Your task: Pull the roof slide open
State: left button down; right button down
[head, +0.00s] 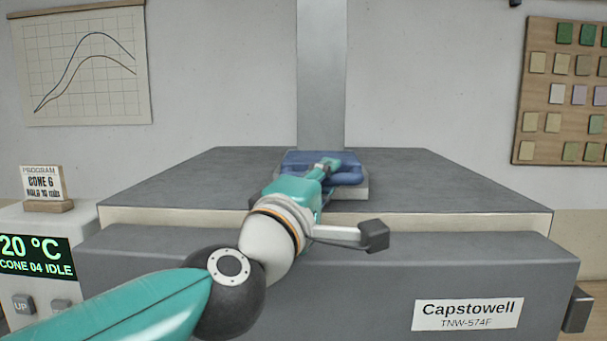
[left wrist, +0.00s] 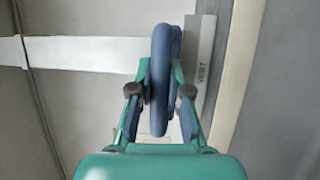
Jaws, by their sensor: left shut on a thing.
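The roof slide (head: 300,158) is a blue piece on a pale base on top of the grey kiln, at the foot of the tall grey duct. My left gripper (head: 329,164) reaches over the kiln's front edge to it. In the left wrist view the rounded blue handle (left wrist: 159,60) stands between the two green-and-blue fingers of my left gripper (left wrist: 160,92), which is shut on it. My arm hides part of the slide's front in the head view. My right gripper is not in view.
The kiln top (head: 440,185) is flat and clear on both sides of the slide. The duct (head: 321,75) rises behind it. A control box (head: 45,222) with a small sign (head: 42,183) stands at the left. A pale plate lettered VENT (left wrist: 201,60) lies beside the handle.

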pick_arm(q)
jog(key=shift+s+f, duration=0.15)
jog(key=shift+f, duration=0.15)
jog(key=c, duration=1.1)
grip_release()
jog(key=shift+r, duration=0.1)
jog(key=shift+s+a+r, duration=0.1)
jog(key=shift+s, duration=0.1)
jog(key=v, duration=1.1)
jog(key=shift+s+a, duration=0.2)
jog(key=shift+s, duration=0.05)
